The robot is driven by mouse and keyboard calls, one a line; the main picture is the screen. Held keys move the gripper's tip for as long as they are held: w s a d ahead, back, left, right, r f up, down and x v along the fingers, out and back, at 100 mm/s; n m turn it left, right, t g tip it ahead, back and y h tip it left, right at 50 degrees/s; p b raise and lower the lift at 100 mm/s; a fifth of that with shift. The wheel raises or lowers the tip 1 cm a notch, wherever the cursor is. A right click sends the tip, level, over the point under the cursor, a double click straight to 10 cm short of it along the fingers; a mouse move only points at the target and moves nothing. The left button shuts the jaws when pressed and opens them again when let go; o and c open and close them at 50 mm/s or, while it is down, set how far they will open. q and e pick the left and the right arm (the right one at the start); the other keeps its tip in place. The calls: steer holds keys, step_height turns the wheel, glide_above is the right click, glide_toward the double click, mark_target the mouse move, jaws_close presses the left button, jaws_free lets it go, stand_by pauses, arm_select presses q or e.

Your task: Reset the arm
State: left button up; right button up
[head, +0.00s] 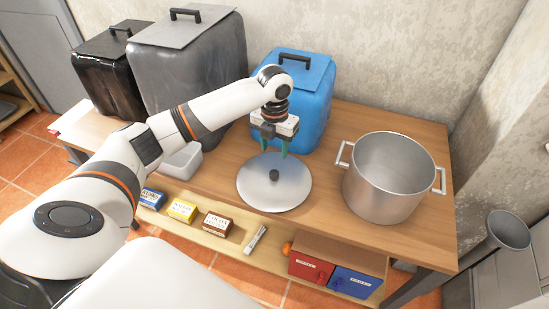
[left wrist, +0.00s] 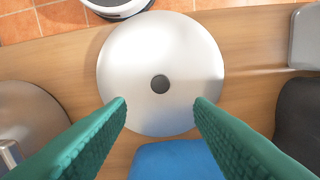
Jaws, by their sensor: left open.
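My left arm reaches in from the left over the wooden table. My left gripper (head: 275,150) points down, open and empty, above the far part of a round metal lid (head: 285,196). The lid lies flat on the table with its dark knob up. In the left wrist view the two green fingers (left wrist: 160,105) are spread wide, and the lid (left wrist: 135,55) with its knob shows beyond and between them. A large open metal pot (head: 385,190) with two side handles stands right of the lid. My right gripper is not in view.
A blue lidded bin (head: 312,105) stands close behind the gripper. A grey bin (head: 190,75) and a black bin (head: 105,80) stand at the back left. A white container (head: 183,162) sits below my forearm. Small boxes (head: 182,210) lie on the lower shelf.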

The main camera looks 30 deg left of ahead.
arm_select(q)
steer(key=shift+r, duration=0.85)
steer(key=shift+f, duration=0.1)
